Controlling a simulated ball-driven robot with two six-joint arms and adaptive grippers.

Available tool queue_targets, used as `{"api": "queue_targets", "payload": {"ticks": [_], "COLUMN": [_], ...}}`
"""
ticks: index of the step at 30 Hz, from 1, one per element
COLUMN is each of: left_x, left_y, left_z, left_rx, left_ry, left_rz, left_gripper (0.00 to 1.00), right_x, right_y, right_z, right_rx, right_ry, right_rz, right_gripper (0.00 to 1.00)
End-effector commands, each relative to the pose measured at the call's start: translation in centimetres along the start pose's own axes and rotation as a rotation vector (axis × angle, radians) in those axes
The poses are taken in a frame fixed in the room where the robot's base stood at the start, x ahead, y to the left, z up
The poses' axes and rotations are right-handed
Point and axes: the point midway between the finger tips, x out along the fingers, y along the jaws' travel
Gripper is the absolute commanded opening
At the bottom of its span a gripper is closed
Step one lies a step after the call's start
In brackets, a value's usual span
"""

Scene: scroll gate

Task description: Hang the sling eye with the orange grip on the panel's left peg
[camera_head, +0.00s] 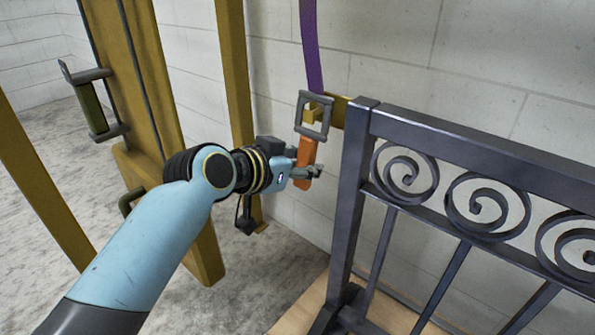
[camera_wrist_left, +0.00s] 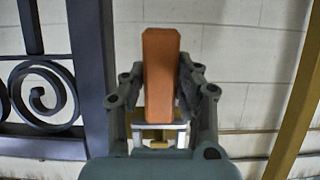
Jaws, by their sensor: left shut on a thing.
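The orange grip (camera_head: 305,152) hangs below the grey square sling eye (camera_head: 301,108), which a purple strap (camera_head: 312,50) holds from above. My left gripper (camera_head: 306,173) is shut on the lower part of the orange grip, which also shows upright between the fingers in the left wrist view (camera_wrist_left: 160,75). A yellow peg (camera_head: 313,116) beside the top of the panel's left post shows inside the eye's opening. The eye looks to be at or around the peg; I cannot tell whether it rests on it. My right gripper is out of view.
The dark scroll panel (camera_head: 362,190) stands at the right on a wooden base (camera_head: 308,300). A yellow post (camera_head: 235,75) and a yellow gate frame (camera_head: 135,75) with a green-gripped handle (camera_head: 91,108) stand at the left. A pale block wall is behind.

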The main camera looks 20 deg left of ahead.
Motion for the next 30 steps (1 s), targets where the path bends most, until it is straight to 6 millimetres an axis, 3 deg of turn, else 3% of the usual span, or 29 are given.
{"api": "queue_targets", "payload": {"ticks": [13, 30], "left_x": [2.2, 2.6], "left_y": [0.0, 0.0], "left_z": [-0.2, 0.2], "left_rx": [0.000, 0.001], "left_ry": [0.002, 0.002], "left_rz": [0.000, 0.000], "left_gripper": [0.00, 0.00], "right_x": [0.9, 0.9], "right_y": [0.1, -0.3], "right_z": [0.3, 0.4], "right_rx": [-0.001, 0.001], "right_ry": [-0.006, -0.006], "right_rz": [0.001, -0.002], "right_gripper": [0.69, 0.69]}}
